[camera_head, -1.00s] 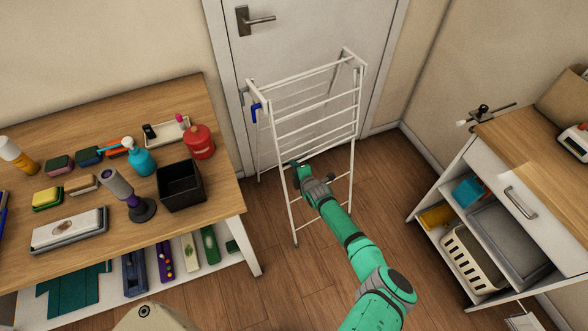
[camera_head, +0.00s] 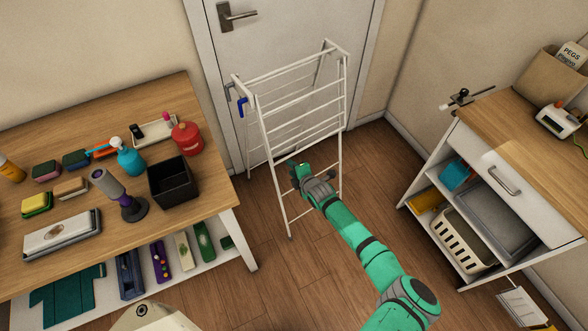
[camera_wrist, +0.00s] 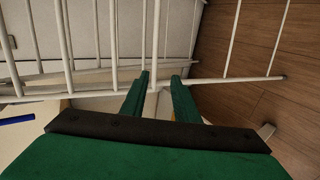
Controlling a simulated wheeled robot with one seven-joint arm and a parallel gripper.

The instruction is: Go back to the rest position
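My gripper (camera_head: 298,172) is at the end of my green arm, in front of the white drying rack (camera_head: 262,140) in the head view. In the wrist view its two green fingers (camera_wrist: 160,78) stand a little apart, with no held thing visible between them. A white rack post (camera_wrist: 155,40) shows beyond the gap. I cannot tell whether the fingers touch the rack.
A wooden workbench (camera_head: 120,222) with bottles, sponges and a black bin (camera_head: 172,182) is at the left. A white cabinet (camera_head: 470,150) with a basket (camera_head: 462,240) is at the right. A door (camera_head: 285,45) stands behind the rack. Bare floor (camera_head: 310,265) lies between.

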